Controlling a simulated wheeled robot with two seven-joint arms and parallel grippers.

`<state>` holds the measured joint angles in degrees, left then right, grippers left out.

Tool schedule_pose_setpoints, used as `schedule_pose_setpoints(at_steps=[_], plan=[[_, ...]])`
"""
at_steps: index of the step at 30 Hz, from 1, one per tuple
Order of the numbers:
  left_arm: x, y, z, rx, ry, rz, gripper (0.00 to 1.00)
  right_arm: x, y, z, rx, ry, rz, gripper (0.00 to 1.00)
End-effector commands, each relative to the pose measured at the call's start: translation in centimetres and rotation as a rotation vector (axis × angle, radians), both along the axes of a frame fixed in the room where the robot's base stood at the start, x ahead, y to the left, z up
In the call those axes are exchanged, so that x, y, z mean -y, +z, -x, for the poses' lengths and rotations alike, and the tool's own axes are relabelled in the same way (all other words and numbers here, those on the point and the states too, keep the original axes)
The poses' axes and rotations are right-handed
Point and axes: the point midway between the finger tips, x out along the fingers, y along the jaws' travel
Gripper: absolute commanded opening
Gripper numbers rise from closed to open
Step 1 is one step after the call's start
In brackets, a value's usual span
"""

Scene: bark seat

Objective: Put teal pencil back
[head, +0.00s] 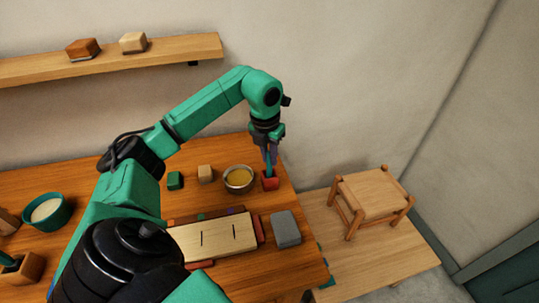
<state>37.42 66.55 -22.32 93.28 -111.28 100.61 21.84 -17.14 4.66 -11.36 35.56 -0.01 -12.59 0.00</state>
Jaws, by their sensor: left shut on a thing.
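My left gripper (272,155) points down near the right end of the wooden table and is shut on the teal pencil. Only a short teal stretch of the pencil (267,168) shows below the fingers. It is just over or in a small red block-like holder (270,182); I cannot tell whether its tip is inside. The fingers hide the rest of the pencil. My right gripper is not in view.
A bowl of yellow contents (239,179) stands close left of the red holder. A grey block (286,229) and a pale board (213,237) lie in front. Small green (175,180) and tan (205,173) blocks sit further left. A stool (371,196) stands right.

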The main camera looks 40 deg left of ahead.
Motion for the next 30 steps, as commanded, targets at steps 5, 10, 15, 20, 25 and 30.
schedule_pose_setpoints(at_steps=[5, 10, 15, 20, 25, 30], plan=[[0.0, -0.3, 0.0, 0.000, 0.000, 0.000, 0.00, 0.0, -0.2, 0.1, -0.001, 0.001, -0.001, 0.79], [0.0, -0.6, 0.0, -0.001, 0.000, 0.000, 0.00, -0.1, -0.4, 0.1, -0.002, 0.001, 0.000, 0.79], [0.0, -0.6, 0.0, 0.000, 0.000, 0.000, 0.54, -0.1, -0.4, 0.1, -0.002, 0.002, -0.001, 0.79], [0.0, -0.6, 0.0, 0.000, 0.000, 0.000, 0.54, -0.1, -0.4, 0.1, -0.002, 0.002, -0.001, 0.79], [0.0, -0.2, 0.0, 0.002, 0.000, 0.000, 0.54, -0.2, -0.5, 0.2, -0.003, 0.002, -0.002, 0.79], [0.0, 2.5, 0.3, 0.007, 0.000, 0.000, 0.54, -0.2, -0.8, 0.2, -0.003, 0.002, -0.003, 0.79]])
